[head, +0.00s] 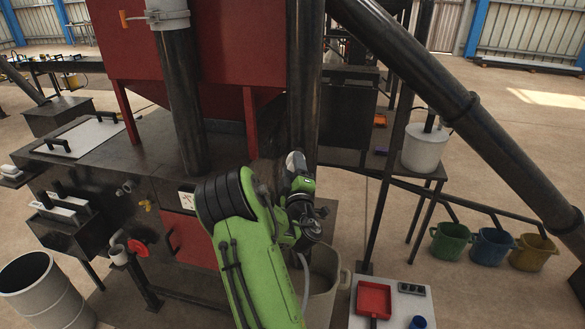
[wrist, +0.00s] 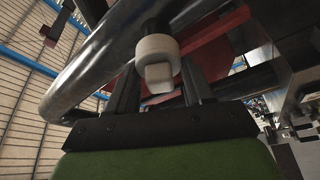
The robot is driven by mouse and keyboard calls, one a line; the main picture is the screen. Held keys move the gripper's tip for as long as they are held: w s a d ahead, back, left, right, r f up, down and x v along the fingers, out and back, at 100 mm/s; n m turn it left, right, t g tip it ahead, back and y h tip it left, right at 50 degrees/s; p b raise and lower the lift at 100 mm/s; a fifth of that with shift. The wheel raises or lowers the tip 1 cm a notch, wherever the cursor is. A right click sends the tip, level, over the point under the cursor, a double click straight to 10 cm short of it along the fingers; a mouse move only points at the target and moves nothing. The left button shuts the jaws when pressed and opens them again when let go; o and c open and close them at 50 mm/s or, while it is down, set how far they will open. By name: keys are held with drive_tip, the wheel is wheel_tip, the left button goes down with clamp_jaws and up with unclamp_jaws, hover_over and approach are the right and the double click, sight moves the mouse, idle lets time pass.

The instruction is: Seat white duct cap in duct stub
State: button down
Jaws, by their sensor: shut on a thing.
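The white duct cap (wrist: 157,48) shows in the wrist view as a round off-white piece with a smaller block-like part facing the camera. My gripper (wrist: 159,75) is shut on it, with one dark finger on each side. A dark, narrow round part (wrist: 157,22) shows just beyond the cap; I cannot tell whether it is the duct stub or whether the cap touches it. In the head view my green arm reaches up beside a dark vertical pipe (head: 305,80), and the fingers and cap cannot be made out there.
A large dark slanting pipe (head: 450,100) crosses the right side. The red hopper (head: 225,55) and dark press body (head: 90,165) stand left. A white table with a red tray (head: 374,299) is at the lower right. A pale bin (head: 325,285) stands behind my arm.

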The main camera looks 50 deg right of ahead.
drive_tip(key=shift+w+d+p, duration=0.25)
drive_tip(key=shift+d+p, duration=0.15)
drive_tip(key=shift+d, duration=0.2)
idle(0.3)
drive_tip(key=shift+c, duration=1.8)
unclamp_jaws()
drive_tip(key=shift+f, duration=0.1)
